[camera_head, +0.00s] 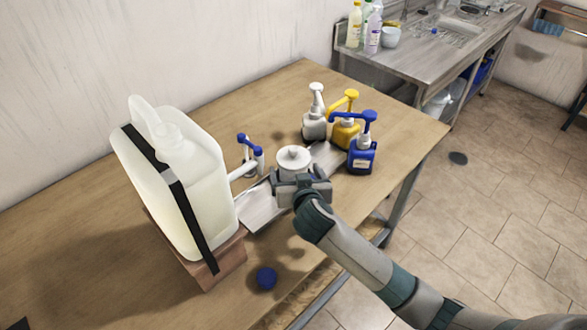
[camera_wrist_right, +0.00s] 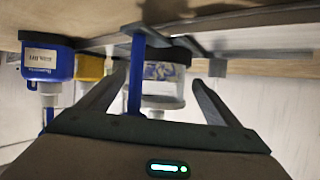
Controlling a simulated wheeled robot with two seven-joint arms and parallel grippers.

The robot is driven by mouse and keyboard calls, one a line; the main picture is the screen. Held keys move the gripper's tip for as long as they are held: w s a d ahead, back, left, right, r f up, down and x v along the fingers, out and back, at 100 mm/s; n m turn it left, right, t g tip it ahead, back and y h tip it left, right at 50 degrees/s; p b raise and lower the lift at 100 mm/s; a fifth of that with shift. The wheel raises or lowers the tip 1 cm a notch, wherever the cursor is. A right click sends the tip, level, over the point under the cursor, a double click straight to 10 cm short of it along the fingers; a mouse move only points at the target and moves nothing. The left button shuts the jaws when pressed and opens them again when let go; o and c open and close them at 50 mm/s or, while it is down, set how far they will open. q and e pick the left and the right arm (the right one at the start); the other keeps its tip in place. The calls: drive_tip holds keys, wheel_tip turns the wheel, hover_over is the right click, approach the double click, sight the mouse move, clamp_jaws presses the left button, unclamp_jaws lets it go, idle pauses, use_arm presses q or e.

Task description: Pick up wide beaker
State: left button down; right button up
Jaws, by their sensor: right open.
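What I take for the wide beaker (camera_head: 293,158) is a squat container with a round white top, standing on the metal tray near the middle of the table. In the right wrist view, which is upside down, the clear, labelled container (camera_wrist_right: 165,88) shows between the two fingers. A blue upright bar (camera_wrist_right: 135,75) stands in front of it there. My right gripper (camera_head: 294,180) is open at the container's near side, with fingers on either side of it; I cannot tell whether they touch it. The gripper hides the container's lower part. My left gripper is not in view.
A large white canister (camera_head: 190,200) with a black strap leans on a wooden block left of the tray (camera_head: 255,212). White (camera_head: 314,120), yellow (camera_head: 345,130) and blue (camera_head: 362,152) pump bottles stand behind right. A blue cap (camera_head: 266,278) lies near the front edge.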

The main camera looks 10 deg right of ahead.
drive_tip(key=c, duration=1.3)
wheel_tip(320, 180, up, 10)
drive_tip(key=shift+r+b, duration=0.1)
drive_tip(key=shift+b, duration=0.75)
drive_tip(key=o, duration=0.4)
drive_tip(key=c, duration=0.5)
drive_tip(key=shift+o, duration=0.2)
wheel_tip(320, 180, up, 8)
drive_tip(key=p, duration=0.8)
